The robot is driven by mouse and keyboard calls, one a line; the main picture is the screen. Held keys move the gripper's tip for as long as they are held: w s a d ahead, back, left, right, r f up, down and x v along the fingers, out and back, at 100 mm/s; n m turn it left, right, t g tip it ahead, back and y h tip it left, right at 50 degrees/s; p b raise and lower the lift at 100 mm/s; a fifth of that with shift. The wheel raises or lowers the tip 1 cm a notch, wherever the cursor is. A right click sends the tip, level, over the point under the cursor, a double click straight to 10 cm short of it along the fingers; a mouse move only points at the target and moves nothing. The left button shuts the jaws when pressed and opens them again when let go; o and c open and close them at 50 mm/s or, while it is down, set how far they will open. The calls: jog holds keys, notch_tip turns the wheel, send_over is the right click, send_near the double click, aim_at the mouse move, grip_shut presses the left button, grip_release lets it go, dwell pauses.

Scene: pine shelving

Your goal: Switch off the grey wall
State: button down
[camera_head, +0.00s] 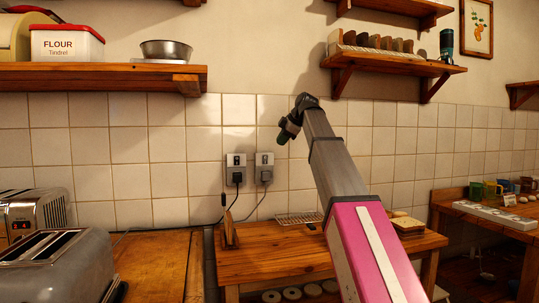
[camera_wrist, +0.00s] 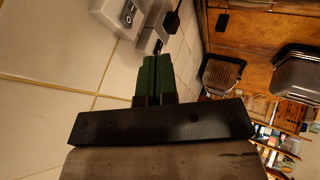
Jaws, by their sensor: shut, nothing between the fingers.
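Two grey wall sockets, each with a switch at the top, sit side by side on the tiles. The left one (camera_head: 236,167) has a black plug in it. The right one (camera_head: 264,168) has a grey plug. In the head view my gripper (camera_head: 283,137) is above and slightly right of the right socket. In the wrist view its green fingers (camera_wrist: 154,76) are shut and empty, pointing toward the sockets. A grey socket plate with a rocker switch (camera_wrist: 129,13) shows beyond the fingertips, apart from them. The fingers partly hide what lies behind; which socket this is, I cannot tell.
A wooden shelf (camera_head: 105,77) with a flour tin hangs at upper left, and another shelf (camera_head: 395,62) at upper right. Toasters (camera_head: 62,262) stand on the left counter. A low wooden table (camera_head: 270,262) stands below the sockets. The tiled wall around the sockets is bare.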

aim_at(263, 156)
jog(key=w+a+f, duration=0.6)
jog(key=w+f, duration=0.1)
jog(key=shift+w+f, duration=0.15)
jog(key=shift+w, duration=0.05)
jog(key=shift+a, duration=0.1)
dwell(0.4)
jog(key=shift+w+a, duration=0.1)
jog(key=shift+w, duration=0.25)
jog(key=shift+r, duration=0.35)
jog(key=shift+r, duration=0.65)
